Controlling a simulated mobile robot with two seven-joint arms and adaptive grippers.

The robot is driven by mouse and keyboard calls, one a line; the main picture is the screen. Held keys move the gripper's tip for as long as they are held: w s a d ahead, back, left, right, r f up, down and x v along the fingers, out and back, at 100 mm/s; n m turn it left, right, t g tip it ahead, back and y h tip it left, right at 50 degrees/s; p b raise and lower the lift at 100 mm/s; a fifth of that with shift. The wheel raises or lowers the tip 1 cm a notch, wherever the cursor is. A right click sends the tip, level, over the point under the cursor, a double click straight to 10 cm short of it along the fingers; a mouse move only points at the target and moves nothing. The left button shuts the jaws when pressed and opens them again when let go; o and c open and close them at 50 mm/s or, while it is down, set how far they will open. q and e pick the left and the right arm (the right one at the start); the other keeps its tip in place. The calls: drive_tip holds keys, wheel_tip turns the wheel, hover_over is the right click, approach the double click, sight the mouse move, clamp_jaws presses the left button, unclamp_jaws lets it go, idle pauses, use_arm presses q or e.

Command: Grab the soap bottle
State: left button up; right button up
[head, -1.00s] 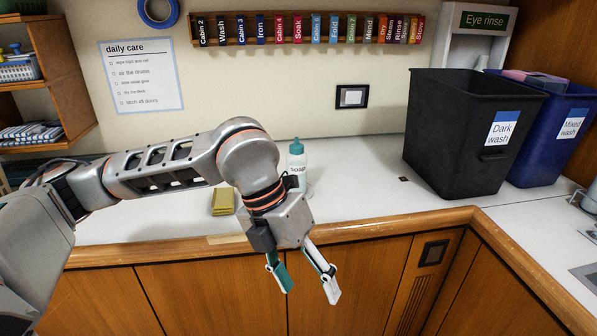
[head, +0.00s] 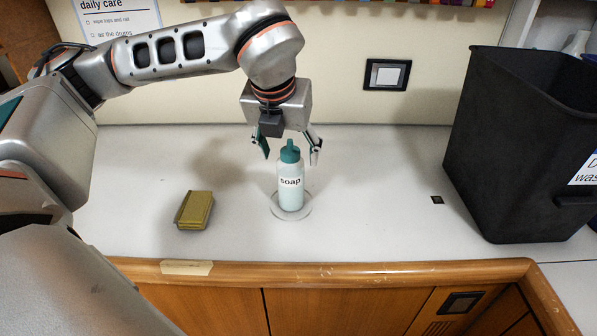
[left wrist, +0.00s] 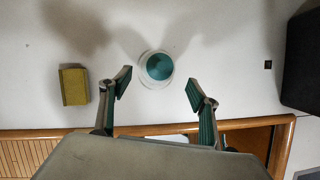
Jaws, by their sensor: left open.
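The soap bottle (head: 290,184) is pale with a teal cap and a "soap" label. It stands upright on a clear round dish (head: 303,214) on the white counter. My left gripper (head: 288,150) is open and points down above the bottle, its fingers to either side of the cap in the head view. In the left wrist view the bottle's teal cap (left wrist: 159,67) shows from above, a little beyond the open fingertips of my left gripper (left wrist: 158,90). The gripper appears not to touch the bottle. My right gripper is not in view.
A yellow-green sponge-like block (head: 195,210) lies on the counter left of the bottle. A tall black bin (head: 510,150) stands at the right. The wooden counter edge (head: 350,275) runs along the front. The counter around the bottle is mostly clear.

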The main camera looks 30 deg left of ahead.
sight(288, 162)
use_arm(q)
drive_tip(key=shift+x, duration=0.9)
drive_tip(key=x, duration=0.2)
drive_tip(key=p+x, duration=0.1)
drive_tip(key=x, duration=0.1)
drive_tip(key=shift+s+a+f, duration=0.1)
drive_tip(key=shift+a+f, duration=0.1)
drive_tip(key=shift+a, duration=0.05)
drive_tip(key=shift+w+f, duration=0.2)
drive_tip(key=shift+f, duration=0.2)
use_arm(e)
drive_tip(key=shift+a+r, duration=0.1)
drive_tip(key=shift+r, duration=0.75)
use_arm(q)
drive_tip(key=c, duration=1.2)
drive_tip(key=shift+c, duration=0.9)
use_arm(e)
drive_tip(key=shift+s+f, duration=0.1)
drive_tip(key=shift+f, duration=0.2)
